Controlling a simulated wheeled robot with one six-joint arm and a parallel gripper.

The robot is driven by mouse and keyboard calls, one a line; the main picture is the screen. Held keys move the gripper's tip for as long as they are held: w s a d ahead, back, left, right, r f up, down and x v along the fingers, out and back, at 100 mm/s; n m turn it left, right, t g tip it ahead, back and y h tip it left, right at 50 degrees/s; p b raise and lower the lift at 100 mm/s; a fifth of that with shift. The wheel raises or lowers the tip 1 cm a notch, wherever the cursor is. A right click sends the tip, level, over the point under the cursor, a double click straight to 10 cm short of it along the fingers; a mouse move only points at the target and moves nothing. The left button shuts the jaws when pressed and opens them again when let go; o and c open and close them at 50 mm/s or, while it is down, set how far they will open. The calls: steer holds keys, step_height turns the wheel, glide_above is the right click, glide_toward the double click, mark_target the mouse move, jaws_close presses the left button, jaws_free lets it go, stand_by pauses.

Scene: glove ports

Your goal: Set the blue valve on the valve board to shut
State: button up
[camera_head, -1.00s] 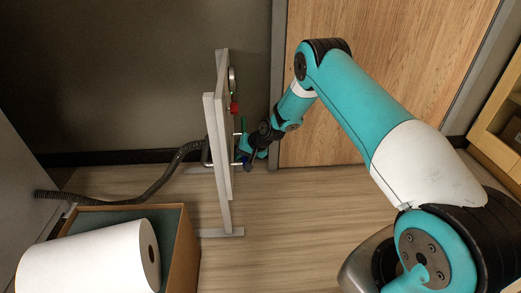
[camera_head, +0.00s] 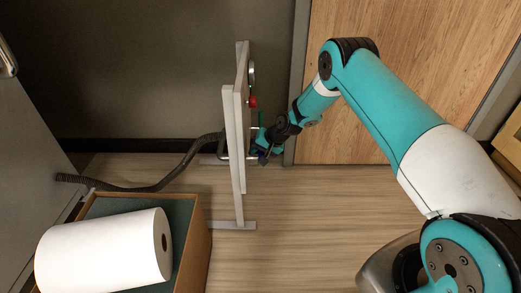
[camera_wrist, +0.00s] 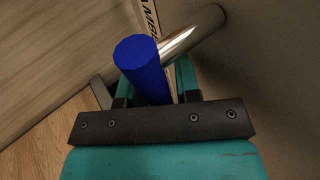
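The valve board (camera_head: 238,150) stands upright on floor feet, seen nearly edge-on in the head view. My gripper (camera_head: 264,146) is at its right-hand face, low down. The blue valve (camera_head: 262,157) shows there as a small dark blue bit, mostly hidden by my gripper. In the wrist view the blue valve's round handle (camera_wrist: 146,64) stands between the two fingers of my gripper (camera_wrist: 155,88). A narrow gap shows between the handle and the right finger, so the fingers look open around it. The fingertips are hidden, and the valve's setting cannot be read.
A red knob (camera_head: 253,101) and a round gauge (camera_head: 251,73) sit higher on the board. A shiny pipe (camera_wrist: 192,42) passes behind the blue handle. A dark hose (camera_head: 165,181) runs left from the board. A box (camera_head: 197,238) holding a white roll (camera_head: 105,250) stands front left.

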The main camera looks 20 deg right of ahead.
steer(key=p+v, duration=0.5)
steer(key=v, duration=1.2)
steer(key=shift+r+p, duration=0.15)
steer(key=shift+p, duration=0.2)
steer(key=shift+s, duration=0.1)
steer(key=s+a+r+n+g, duration=0.1)
steer(key=s+a+r+n, duration=0.2)
steer(key=s+a+r, duration=0.5)
steer(key=s+a+r+n+g, duration=0.2)
steer(key=s+a+r+n, duration=0.15)
steer(key=a+r, duration=0.45)
steer(key=s+a+r+n+g+h, duration=0.1)
steer(key=s+r+n, duration=0.3)
steer(key=s, duration=0.8)
steer(key=s+a+r+n+g, duration=0.15)
steer(key=s+r, duration=0.45)
steer(key=s, duration=0.6)
step_height(320, 180, up, 31)
steer(key=p, duration=3.1)
steer(key=shift+w+r+t+p, duration=0.15)
steer(key=shift+w+t+p, duration=0.1)
steer(key=shift+t+p, duration=0.1)
